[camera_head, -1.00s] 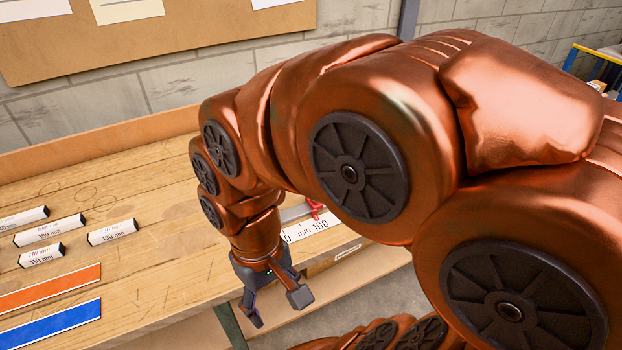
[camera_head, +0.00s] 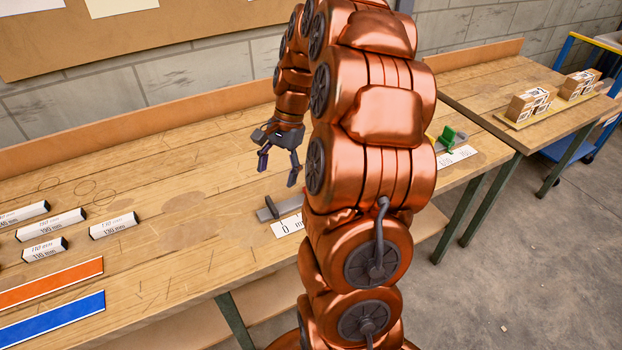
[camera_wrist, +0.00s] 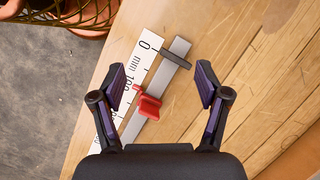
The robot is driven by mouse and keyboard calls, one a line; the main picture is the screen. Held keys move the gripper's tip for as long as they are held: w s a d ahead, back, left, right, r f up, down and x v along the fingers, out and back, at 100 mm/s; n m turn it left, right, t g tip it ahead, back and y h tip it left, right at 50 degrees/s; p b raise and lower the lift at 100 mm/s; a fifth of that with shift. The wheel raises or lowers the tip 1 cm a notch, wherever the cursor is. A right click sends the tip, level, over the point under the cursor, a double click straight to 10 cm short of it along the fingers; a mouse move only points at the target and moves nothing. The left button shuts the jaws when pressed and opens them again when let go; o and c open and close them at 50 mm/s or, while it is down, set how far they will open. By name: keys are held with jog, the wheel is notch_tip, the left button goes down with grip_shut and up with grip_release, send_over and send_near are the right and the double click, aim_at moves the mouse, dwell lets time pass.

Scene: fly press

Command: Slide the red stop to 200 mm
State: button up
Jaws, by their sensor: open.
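The red stop (camera_wrist: 150,106) sits on a grey metal rail (camera_wrist: 180,47) in the wrist view, beside the 100 mark of the white mm scale (camera_wrist: 145,47). A small red tab on it points towards the scale. My gripper (camera_wrist: 160,70) is open and empty, its fingers on either side of the rail in that picture, with the red stop nearer the palm than the fingertips. In the head view my gripper (camera_head: 279,174) hangs above the bench, near the zero end of the rail (camera_head: 285,207). My arm hides the red stop there.
A dark block (camera_head: 272,207) stands at the rail's zero end. A green piece (camera_head: 447,137) shows at the far end, right of my arm. Labelled bars (camera_head: 113,226) and orange and blue strips (camera_head: 52,318) lie at left. Boxes (camera_head: 530,104) stand on the right table.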

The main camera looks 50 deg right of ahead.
jog(key=d+f+m+t, duration=0.1)
jog(key=d+f+m, duration=0.15)
jog(key=d, duration=0.45)
jog(key=d+f+m, duration=0.2)
jog(key=d+m, duration=0.2)
jog(key=d, duration=0.3)
jog(key=shift+d+p+x, duration=0.1)
jog(key=shift+p+x, duration=0.75)
jog(key=shift+x, duration=1.1)
jog(key=shift+d+p+x, duration=0.15)
jog(key=shift+p+x, duration=0.65)
jog(key=shift+x, duration=1.2)
jog(key=shift+s+f, duration=0.1)
jog(key=shift+s, duration=0.05)
jog(key=shift+y, duration=0.3)
grip_shut()
